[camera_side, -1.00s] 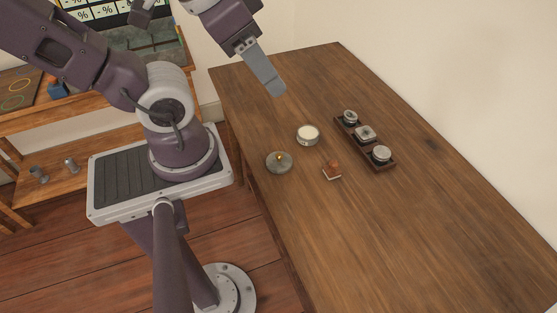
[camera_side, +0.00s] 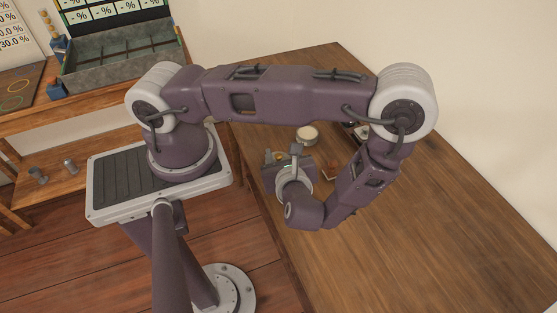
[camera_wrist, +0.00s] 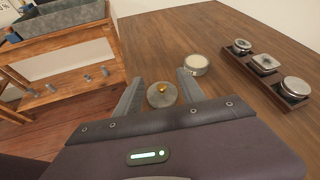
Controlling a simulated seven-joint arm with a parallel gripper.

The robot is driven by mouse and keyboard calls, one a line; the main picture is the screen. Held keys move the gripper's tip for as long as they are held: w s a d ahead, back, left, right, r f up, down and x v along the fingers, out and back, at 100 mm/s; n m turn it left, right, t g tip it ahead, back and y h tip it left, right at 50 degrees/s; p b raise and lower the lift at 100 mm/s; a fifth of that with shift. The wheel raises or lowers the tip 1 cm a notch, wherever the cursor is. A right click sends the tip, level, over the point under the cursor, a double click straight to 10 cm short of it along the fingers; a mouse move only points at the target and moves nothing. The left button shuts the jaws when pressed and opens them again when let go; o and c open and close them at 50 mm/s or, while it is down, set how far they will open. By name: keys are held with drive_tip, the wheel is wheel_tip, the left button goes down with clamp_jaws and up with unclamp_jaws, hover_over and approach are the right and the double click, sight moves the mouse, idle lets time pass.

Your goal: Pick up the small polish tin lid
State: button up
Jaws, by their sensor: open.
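A round grey lid with a brass knob (camera_wrist: 161,95) lies on the wooden table in the wrist view, near the table's left edge. A round open tin with pale cream contents (camera_wrist: 196,65) stands just beyond it to the right; it also shows in the side view (camera_side: 308,135). My gripper (camera_wrist: 160,79) is open and empty, its two grey fingers appearing on either side of the lid. I cannot tell how high the fingertips are above it. In the side view my wrist hides most or all of the lid.
A dark rack (camera_wrist: 265,82) with three lidded metal containers stands on the table at the right. A wooden shelf unit (camera_wrist: 75,75) stands left of the table. Much of the table is bare.

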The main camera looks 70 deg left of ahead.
sight(279, 156)
drive_tip(key=f+m, duration=0.1)
drive_tip(key=a+f+m+t, duration=0.1)
drive_tip(key=f, duration=0.1)
drive_tip(key=f+m, duration=0.1)
drive_tip(key=f, duration=0.1)
drive_tip(key=shift+s+a+t, duration=0.15)
drive_tip(key=shift+s+t, duration=0.15)
drive_tip(key=shift+s, duration=0.1)
drive_tip(key=x, duration=0.6)
drive_tip(key=shift+w+f, duration=0.25)
drive_tip(key=shift+f, duration=0.2)
clamp_jaws()
